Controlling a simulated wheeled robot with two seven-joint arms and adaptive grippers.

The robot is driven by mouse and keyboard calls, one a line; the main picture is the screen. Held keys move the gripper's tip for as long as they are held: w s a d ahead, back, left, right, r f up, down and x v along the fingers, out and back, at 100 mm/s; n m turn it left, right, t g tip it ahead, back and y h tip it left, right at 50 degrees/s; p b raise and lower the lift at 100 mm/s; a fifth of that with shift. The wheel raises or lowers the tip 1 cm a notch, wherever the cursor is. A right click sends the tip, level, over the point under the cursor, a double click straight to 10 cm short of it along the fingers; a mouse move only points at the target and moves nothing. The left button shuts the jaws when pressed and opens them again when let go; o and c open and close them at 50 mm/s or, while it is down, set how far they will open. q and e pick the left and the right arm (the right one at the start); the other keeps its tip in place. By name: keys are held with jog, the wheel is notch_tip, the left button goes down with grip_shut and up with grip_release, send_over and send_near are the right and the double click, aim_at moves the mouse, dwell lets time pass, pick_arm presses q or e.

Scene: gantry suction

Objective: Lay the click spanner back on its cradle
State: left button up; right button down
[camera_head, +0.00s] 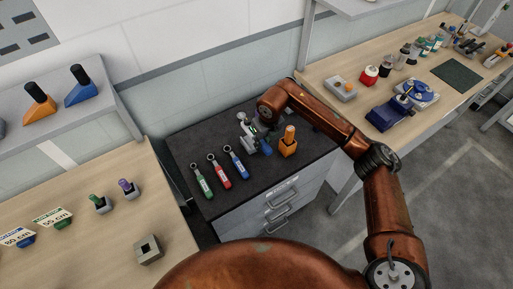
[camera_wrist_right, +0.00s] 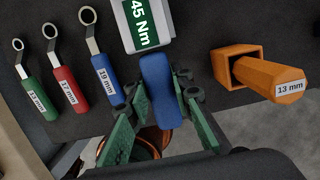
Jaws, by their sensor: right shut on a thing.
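The click spanner has a pale head with a green "45 Nm" display (camera_wrist_right: 142,22) and a blue handle (camera_wrist_right: 158,90) in the right wrist view. In the head view its blue handle (camera_head: 266,149) shows over the dark cabinet top. My right gripper (camera_wrist_right: 160,97) is shut on the blue handle, with a finger on either side; it also shows in the head view (camera_head: 254,137). I cannot make out the cradle, and cannot tell whether the spanner touches anything below. My left gripper is not in view.
Green (camera_head: 201,181), red (camera_head: 220,172) and blue (camera_head: 236,163) ring spanners lie left of the gripper on the dark cabinet top (camera_head: 262,185). An orange 13 mm piece stands in an orange holder (camera_head: 288,147) on the right. The cabinet top's front is clear.

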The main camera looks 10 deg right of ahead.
notch_tip(320, 180, down, 7)
jog(key=shift+f, duration=0.15)
jog(key=c, duration=1.7)
grip_release()
jog(key=r, duration=0.4)
jog(key=s+r, duration=0.1)
jog(key=r, duration=0.3)
jog(key=s+r, duration=0.1)
jog(key=r, duration=0.3)
jog(key=shift+d, duration=0.4)
jog(key=shift+f, duration=0.1)
